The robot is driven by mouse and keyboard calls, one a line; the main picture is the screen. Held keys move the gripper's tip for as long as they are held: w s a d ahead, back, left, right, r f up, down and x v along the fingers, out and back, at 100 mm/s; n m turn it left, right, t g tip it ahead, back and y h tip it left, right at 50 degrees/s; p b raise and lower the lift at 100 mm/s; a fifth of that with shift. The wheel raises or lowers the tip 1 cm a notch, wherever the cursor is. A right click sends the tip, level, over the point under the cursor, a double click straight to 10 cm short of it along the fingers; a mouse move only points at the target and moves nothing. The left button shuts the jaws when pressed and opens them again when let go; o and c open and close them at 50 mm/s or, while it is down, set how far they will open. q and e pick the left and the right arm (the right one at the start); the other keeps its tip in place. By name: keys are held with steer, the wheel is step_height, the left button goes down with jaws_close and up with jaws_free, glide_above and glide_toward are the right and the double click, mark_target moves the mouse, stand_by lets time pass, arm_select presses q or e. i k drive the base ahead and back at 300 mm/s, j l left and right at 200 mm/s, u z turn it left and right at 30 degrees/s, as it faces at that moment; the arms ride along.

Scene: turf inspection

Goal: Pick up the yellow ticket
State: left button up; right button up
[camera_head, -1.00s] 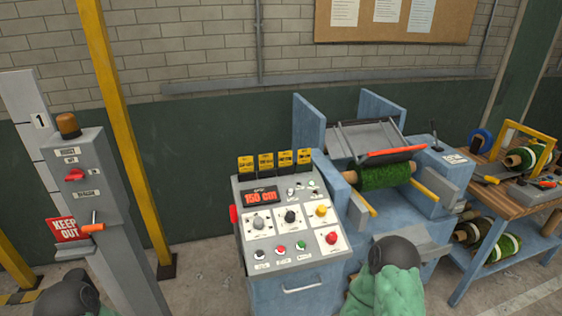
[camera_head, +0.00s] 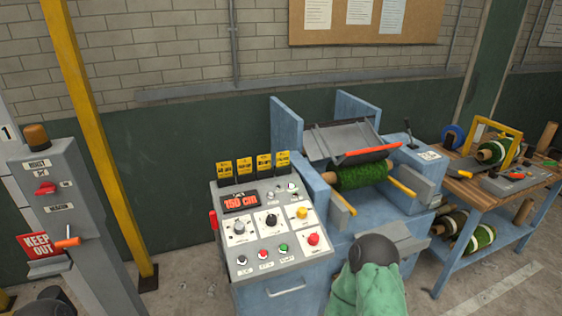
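Several small yellow tickets with black print stand upright in a row along the back edge of the grey control console (camera_head: 222,208). The leftmost is a yellow ticket (camera_head: 224,168), and the rightmost is another yellow ticket (camera_head: 282,159). The print is too small to read, so I cannot tell which single ticket the task means. Neither of my grippers shows. Only a green-covered part of my own body with a dark cap shows at the bottom, in front of the machine, and a dark part shows at the lower left.
The console has a red 150 cm display (camera_head: 240,201), knobs and buttons. A blue machine (camera_head: 285,125) with a green turf roll (camera_head: 362,177) stands right of it. A wooden bench (camera_head: 470,190) holds rolls.

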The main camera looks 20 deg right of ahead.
mark_target(282, 157)
steer(key=l+u, duration=0.1)
steer(key=u, duration=0.7)
steer(key=l+u, duration=0.25)
steer(key=l, duration=0.2)
steer(key=l+u, duration=0.3)
steer(key=k+l+u, duration=0.25)
steer(key=l, duration=0.25)
steer(key=l+u, duration=0.3)
steer(key=l, duration=0.15)
steer(key=k+l+u, duration=0.25)
steer(key=i+l, duration=0.05)
steer(key=l, duration=0.05)
